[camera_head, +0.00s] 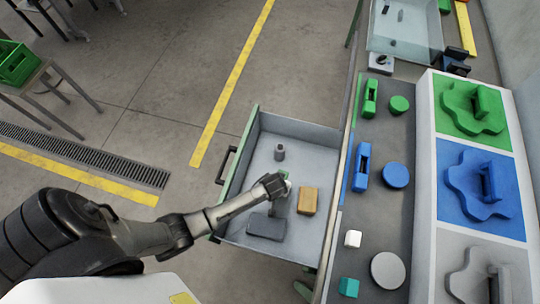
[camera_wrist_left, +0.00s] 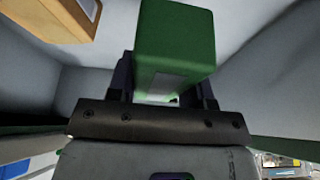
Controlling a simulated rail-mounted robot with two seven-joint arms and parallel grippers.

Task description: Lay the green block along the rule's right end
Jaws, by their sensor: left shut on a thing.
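My left gripper (camera_head: 277,190) is inside the open drawer (camera_head: 247,138), shut on the green block (camera_wrist_left: 176,38). The block stands up between the fingers in the left wrist view, with a pale patch low on its near face. I cannot clearly make out the rule; a long yellow strip (camera_head: 465,30) lies at the far right of the bench. My right gripper is not in view.
The drawer also holds a tan block (camera_head: 308,200), a dark grey block (camera_head: 266,227) and a small grey cylinder (camera_head: 279,152). The bench (camera_head: 383,222) beside it carries green, blue, white and teal pieces. A clear bin (camera_head: 405,32) stands at its far end.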

